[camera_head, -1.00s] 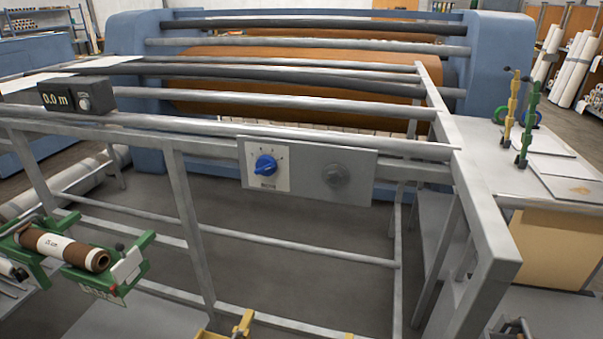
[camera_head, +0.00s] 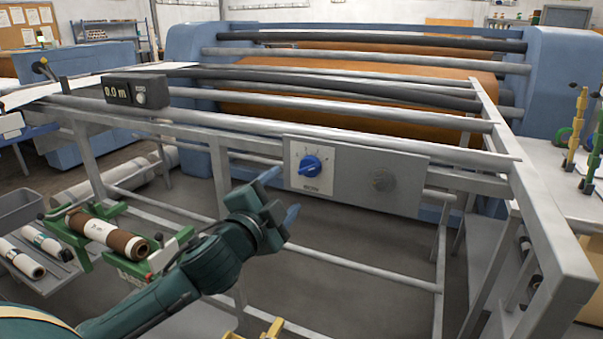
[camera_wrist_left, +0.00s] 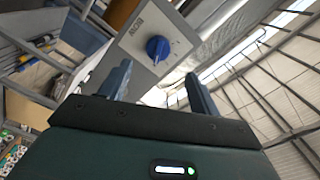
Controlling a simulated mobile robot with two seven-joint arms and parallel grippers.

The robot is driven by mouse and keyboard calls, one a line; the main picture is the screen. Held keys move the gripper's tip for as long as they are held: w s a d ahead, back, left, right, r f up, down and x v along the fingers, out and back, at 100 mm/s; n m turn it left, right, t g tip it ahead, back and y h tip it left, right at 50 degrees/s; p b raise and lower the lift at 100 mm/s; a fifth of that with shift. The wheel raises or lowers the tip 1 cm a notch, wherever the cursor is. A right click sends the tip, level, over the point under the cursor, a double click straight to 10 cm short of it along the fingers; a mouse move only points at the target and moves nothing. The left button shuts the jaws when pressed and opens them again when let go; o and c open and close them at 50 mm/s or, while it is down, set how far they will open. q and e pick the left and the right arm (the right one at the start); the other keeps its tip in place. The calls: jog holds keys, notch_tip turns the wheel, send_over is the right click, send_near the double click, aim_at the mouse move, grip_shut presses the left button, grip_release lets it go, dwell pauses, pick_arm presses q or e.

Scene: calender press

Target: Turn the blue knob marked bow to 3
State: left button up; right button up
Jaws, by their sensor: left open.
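The blue knob (camera_head: 310,166) sits on a pale dial plate on the grey control panel (camera_head: 380,188), fixed to the front of the machine frame. Small marks ring the knob, and a label is below it; the digits are too small to read. My left gripper (camera_head: 282,194) is open and empty, in front of and just to the left of the panel, below the knob. In the left wrist view the knob (camera_wrist_left: 158,49) shows ahead, beyond the two spread fingers (camera_wrist_left: 158,82), and nothing touches it. My right gripper is not in view.
A metal rail (camera_head: 300,135) runs above the panel. A black counter box (camera_head: 135,92) reading 0.0 m stands to the left. A green cradle with a brown roll (camera_head: 110,232) is at lower left.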

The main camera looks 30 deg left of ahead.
aim_at(304, 172)
pick_arm(q)
jog(key=w, duration=0.6)
jog(key=w+p, duration=0.1)
jog(key=w, duration=0.2)
jog(key=shift+a, duration=0.25)
jog(key=shift+c, duration=0.4)
jog(key=c, duration=0.9)
